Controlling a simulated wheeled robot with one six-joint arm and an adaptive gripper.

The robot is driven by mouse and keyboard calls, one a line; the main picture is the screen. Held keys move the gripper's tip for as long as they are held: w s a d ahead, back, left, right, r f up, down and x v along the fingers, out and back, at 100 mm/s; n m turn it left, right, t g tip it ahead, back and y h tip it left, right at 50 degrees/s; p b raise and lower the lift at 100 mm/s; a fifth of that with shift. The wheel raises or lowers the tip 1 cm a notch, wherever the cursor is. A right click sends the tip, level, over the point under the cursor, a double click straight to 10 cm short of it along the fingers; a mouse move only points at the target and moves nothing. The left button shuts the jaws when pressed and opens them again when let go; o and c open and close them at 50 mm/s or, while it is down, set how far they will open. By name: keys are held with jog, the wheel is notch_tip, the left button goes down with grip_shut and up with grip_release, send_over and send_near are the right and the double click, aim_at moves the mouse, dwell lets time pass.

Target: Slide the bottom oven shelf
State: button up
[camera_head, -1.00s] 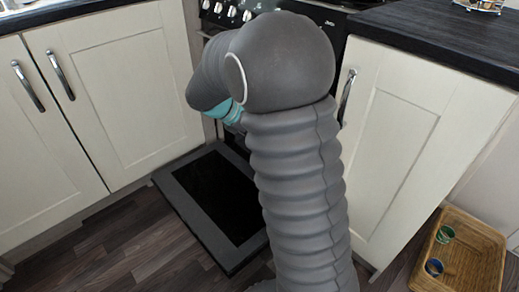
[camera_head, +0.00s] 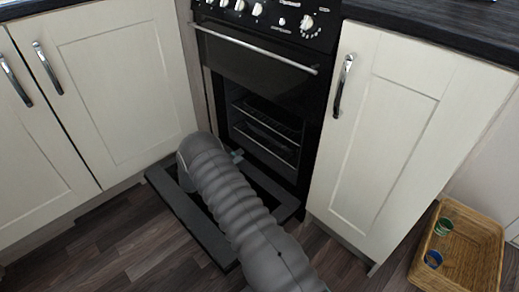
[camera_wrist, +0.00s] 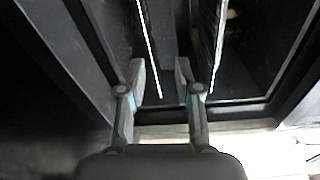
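The open oven (camera_head: 262,85) shows in the head view, with an upper shelf (camera_head: 270,122) and a bottom shelf (camera_head: 266,145) inside the lower cavity. The oven door (camera_head: 190,222) is folded down flat near the floor. My arm reaches low over the door, and my gripper (camera_head: 237,155) is mostly hidden at the cavity's lower left. In the wrist view my gripper (camera_wrist: 160,68) is open, its two fingers apart. A bright shelf edge (camera_wrist: 149,50) runs into the gap between them. Another shelf edge (camera_wrist: 219,45) lies right of the right finger. Contact cannot be told.
A cream cupboard (camera_head: 375,130) stands right of the oven, and cream cupboard doors (camera_head: 120,90) stand on the left. A wicker basket (camera_head: 480,245) with two small round items sits on the floor at right. Wood floor (camera_head: 110,250) is clear at front left.

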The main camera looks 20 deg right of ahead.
jog(key=f, duration=0.1)
jog(key=f+n, duration=0.1)
jog(key=f+n+t, duration=0.1)
jog(key=shift+w+a+f, duration=0.2)
jog(key=shift+w+a, duration=0.05)
jog(key=shift+w, duration=0.05)
jog(key=x, duration=1.3)
jog(key=shift+d+r, duration=0.2)
jog(key=shift+d, duration=0.1)
jog(key=shift+w, duration=0.1)
grip_shut()
